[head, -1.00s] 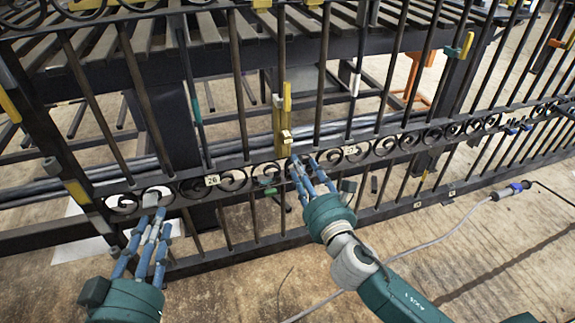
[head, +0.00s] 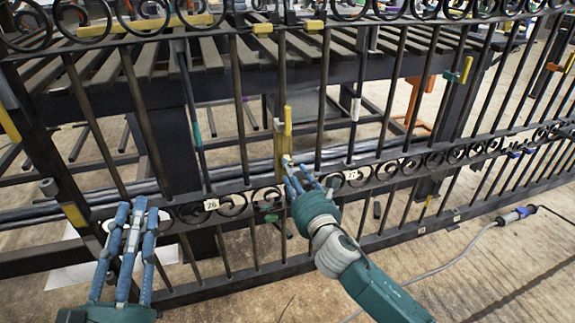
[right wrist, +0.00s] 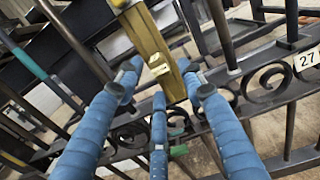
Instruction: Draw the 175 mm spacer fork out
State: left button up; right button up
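A gold-yellow upright bar (head: 280,145) stands at the middle of the gate, its lower end at the scrollwork rail. It also shows in the right wrist view (right wrist: 150,40), with a small pale block on its face. I cannot read a 175 mm mark, so I cannot tell if this is the spacer fork. My right gripper (head: 303,175) is at its lower end. In the right wrist view its blue fingers (right wrist: 160,80) are spread, with the bar's lower part between the upper two tips; contact is unclear. My left gripper (head: 135,208) is open and empty, before the gate at lower left.
The dark gate (head: 240,200) has upright bars and a scroll rail with number tags 26 (head: 211,204) and 27 (head: 351,175). A slatted bench (head: 105,72) stands behind it. A cable with a grey connector (head: 512,216) lies on the floor at right.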

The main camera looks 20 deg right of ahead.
jog(key=w, duration=0.4)
jog(key=shift+w+a, duration=0.1)
jog(key=shift+w, duration=0.1)
jog(key=shift+w+r, duration=0.1)
jog(key=shift+w, duration=0.3)
